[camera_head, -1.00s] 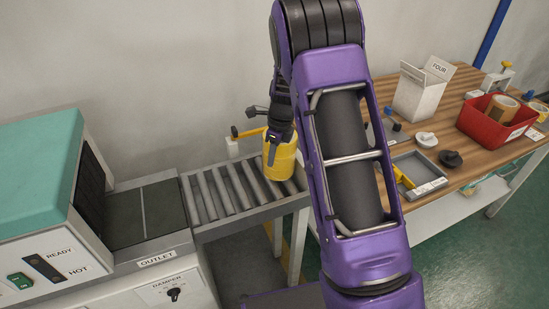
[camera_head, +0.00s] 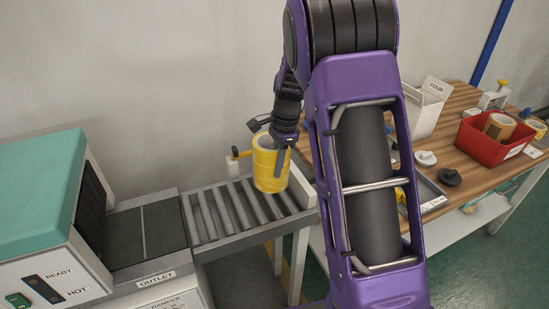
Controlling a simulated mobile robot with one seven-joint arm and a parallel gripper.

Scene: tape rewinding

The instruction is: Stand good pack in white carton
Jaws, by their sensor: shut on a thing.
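A yellow cylindrical pack (camera_head: 268,168) hangs in my gripper (camera_head: 281,150), upright or nearly so, above the right end of the roller conveyor. My gripper is shut on its rim, with one finger showing on its near right side. The other finger is hidden. The white carton (camera_head: 424,112), marked FOUR, stands open on the wooden bench at the right. My arm hides its left part. The carton is well to the right of my gripper.
The roller conveyor (camera_head: 213,220) is otherwise empty and leads from the machine (camera_head: 45,215) at the left. On the wooden bench (camera_head: 470,100) are a red bin (camera_head: 490,151) holding tape rolls, a grey tray (camera_head: 430,193), and white and black knobbed pieces.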

